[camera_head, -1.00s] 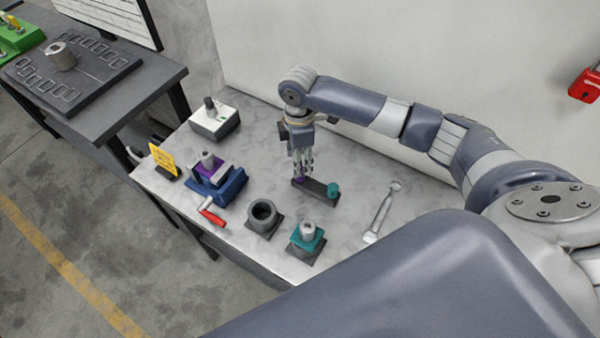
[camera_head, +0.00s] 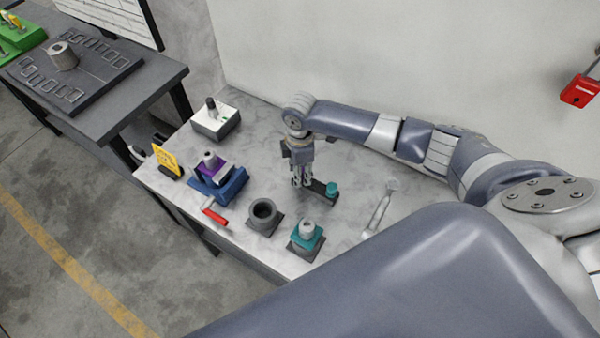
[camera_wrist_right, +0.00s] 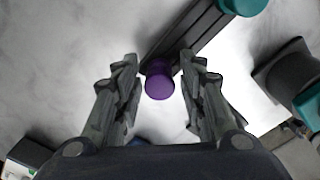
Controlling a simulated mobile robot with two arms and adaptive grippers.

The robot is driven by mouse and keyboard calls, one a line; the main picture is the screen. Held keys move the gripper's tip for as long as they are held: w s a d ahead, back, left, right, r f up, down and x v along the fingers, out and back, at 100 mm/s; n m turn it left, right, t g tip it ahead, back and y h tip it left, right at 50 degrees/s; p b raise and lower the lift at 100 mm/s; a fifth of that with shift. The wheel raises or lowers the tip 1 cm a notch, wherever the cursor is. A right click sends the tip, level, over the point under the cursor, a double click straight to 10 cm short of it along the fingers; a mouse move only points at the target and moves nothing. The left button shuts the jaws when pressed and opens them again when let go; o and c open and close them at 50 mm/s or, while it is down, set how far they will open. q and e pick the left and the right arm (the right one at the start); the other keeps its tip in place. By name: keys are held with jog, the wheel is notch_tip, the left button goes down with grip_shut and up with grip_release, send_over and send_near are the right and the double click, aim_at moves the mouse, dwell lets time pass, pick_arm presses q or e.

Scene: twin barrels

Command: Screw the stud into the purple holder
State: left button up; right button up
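A purple knob (camera_wrist_right: 160,82), seemingly the stud's top, stands at one end of a dark rack (camera_head: 318,188). The purple holder (camera_head: 219,174), a block with a grey metal cylinder on top, sits in a blue vise (camera_head: 232,187) to the left. My left gripper is out of view.
A teal knob (camera_head: 332,188) stands at the rack's other end. A dark round socket (camera_head: 263,212), a teal block (camera_head: 307,238), a wrench (camera_head: 380,210), a red-handled crank (camera_head: 215,214), a white box (camera_head: 214,122) and a yellow sign (camera_head: 165,157) share the table.

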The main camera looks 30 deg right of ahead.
grip_shut()
notch_tip(320, 180, up, 9)
jog(key=shift+w+f+b, duration=0.1)
jog(key=shift+b, duration=1.15)
jog(key=shift+r, duration=0.6)
